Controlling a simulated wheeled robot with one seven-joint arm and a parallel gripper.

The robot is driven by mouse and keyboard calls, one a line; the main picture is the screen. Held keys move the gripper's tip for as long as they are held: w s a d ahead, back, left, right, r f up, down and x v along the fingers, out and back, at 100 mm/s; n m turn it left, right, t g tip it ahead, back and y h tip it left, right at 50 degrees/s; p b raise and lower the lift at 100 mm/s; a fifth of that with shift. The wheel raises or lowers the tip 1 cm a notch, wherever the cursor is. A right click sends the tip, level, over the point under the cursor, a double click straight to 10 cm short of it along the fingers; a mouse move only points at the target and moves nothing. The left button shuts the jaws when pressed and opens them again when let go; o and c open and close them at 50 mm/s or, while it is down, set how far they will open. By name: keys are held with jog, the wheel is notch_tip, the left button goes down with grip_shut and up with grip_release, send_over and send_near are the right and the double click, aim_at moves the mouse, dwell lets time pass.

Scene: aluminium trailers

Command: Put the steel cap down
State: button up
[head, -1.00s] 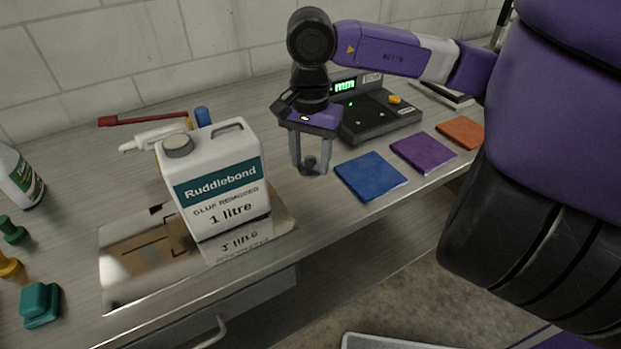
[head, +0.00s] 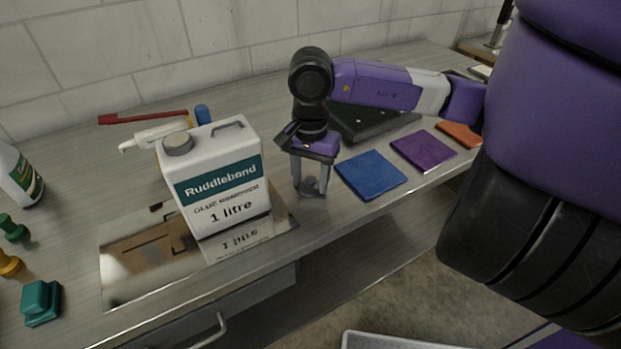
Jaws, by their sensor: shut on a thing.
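The steel cap (head: 311,184) is a small grey round piece between my fingertips, partly hidden by them. My gripper (head: 311,190) points down and is shut on the cap. It is low over the bench, right of the Ruddlebond can and left of the blue square. I cannot tell whether the cap touches the bench top.
The white Ruddlebond can (head: 220,185) stands on a shiny metal sheet (head: 135,281) to the left. Blue (head: 370,174), purple (head: 423,150) and orange (head: 460,133) squares lie to the right. A dark device (head: 375,122) is behind. Bare bench lies in front of my gripper.

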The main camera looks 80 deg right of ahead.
aim_at(311, 179)
jog(key=o, duration=1.3)
notch_tip(311, 179, up, 12)
jog(key=shift+r+b, duration=0.1)
jog(key=shift+b, duration=0.25)
